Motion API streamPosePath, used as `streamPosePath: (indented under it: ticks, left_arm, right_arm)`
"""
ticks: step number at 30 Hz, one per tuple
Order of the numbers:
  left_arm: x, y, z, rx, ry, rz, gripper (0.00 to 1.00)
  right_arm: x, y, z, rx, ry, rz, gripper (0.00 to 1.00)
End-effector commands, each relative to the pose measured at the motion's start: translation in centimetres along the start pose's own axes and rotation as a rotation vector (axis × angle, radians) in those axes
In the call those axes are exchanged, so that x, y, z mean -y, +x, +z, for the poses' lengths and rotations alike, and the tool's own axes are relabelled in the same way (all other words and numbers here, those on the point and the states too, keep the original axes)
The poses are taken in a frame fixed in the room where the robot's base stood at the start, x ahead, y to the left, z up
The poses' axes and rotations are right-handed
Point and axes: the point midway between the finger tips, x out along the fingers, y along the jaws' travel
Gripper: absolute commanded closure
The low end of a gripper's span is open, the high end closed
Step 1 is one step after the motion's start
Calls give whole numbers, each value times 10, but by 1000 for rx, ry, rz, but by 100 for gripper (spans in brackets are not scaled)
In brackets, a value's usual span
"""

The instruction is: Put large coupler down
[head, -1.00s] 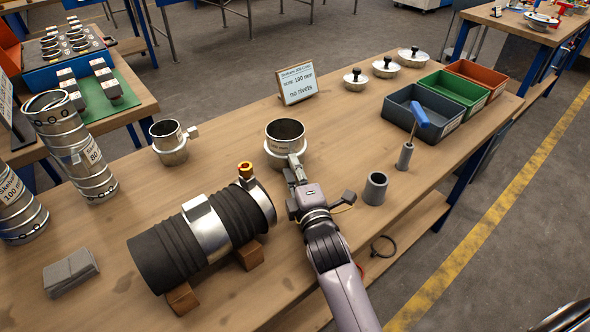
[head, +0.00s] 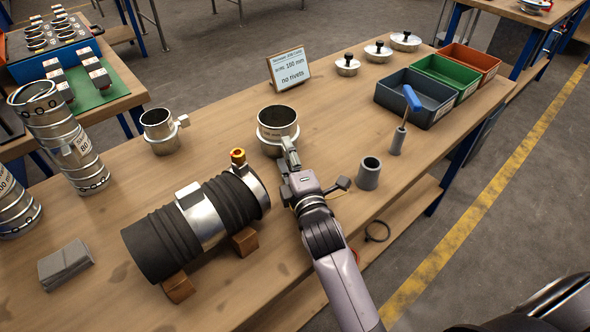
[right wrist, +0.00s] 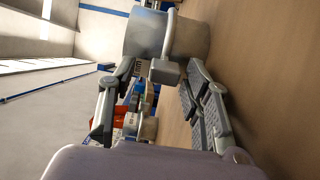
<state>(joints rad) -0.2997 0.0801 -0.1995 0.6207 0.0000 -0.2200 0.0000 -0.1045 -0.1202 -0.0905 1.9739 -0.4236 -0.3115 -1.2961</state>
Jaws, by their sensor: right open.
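The large coupler (head: 277,130), a shiny metal ring with a clamp block, stands upright on the wooden bench (head: 330,130) behind the long duct. My right gripper (head: 290,154) is at its near side. In the right wrist view the open fingers (right wrist: 160,85) lie on either side of the coupler's grey block (right wrist: 165,72), with gaps between. The coupler's metal wall (right wrist: 160,36) shows beyond the fingertips. A smaller coupler (head: 159,131) stands to the left on the bench. My left gripper is not in view.
A black ribbed duct with metal collar (head: 207,220) rests on wooden blocks left of my right arm. A grey cup (head: 369,174) and blue-handled tool (head: 398,138) stand to the right.

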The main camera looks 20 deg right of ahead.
Motion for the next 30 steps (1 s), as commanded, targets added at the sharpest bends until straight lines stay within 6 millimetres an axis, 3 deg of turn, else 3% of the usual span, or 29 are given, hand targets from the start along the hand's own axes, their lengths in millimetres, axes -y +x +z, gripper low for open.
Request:
streamPosePath:
  ticks: [15, 21, 30]
  left_arm:
    - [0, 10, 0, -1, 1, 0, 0]
    - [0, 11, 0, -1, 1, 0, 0]
    - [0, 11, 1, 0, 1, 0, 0]
  right_arm:
    - [4, -100, 0, -1, 1, -5, 55]
    - [2, -115, 0, 0, 0, -3, 55]
    - [1, -116, 0, 0, 0, -2, 55]
